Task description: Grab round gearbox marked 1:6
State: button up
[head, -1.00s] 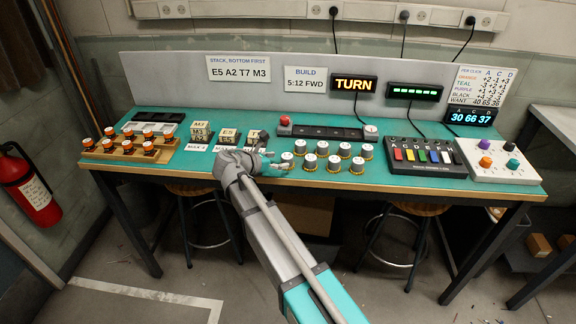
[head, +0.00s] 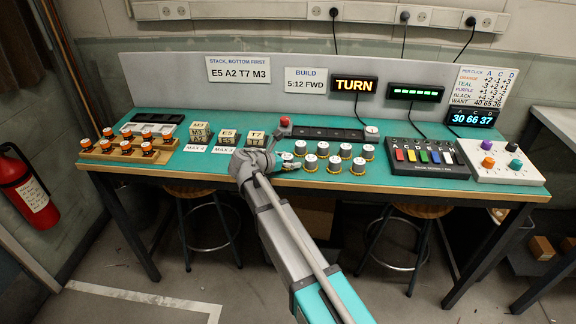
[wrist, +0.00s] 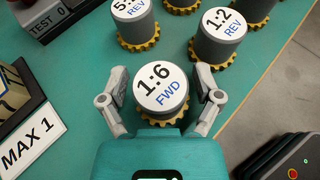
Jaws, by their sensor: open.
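The round gearbox marked 1:6 FWD (wrist: 160,88) stands upright on the bench, with a white top, a grey body and a yellow toothed base. In the wrist view it sits between the two spread fingers of my gripper (wrist: 163,100), with a gap showing at each side. My gripper is open and holds nothing. In the head view my gripper (head: 280,160) is at the front-left of the gearbox group, and this gearbox (head: 287,157) is partly hidden by it.
Other gearboxes stand close beyond it, one marked 1:2 REV (wrist: 220,35) and one marked REV (wrist: 134,22). A MAX 1 card (wrist: 28,145) and stacked blocks lie to the left. The bench's front edge (head: 330,185) is near.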

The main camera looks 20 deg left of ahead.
jog(key=shift+w+d+f, duration=0.15)
jog(key=shift+w+d, duration=0.1)
jog(key=shift+w, duration=0.1)
dwell(0.3)
grip_shut()
dwell(0.5)
notch_tip(320, 180, up, 3)
jog(key=p, duration=0.2)
jog(key=shift+f+p, duration=0.1)
jog(key=shift+p, duration=0.25)
jog(key=s+d+r+p, duration=0.6)
jog(key=s+r+p, duration=0.4)
jog(key=s, duration=0.2)
jog(key=shift+s+d, duration=0.2)
jog(key=shift+d, duration=0.15)
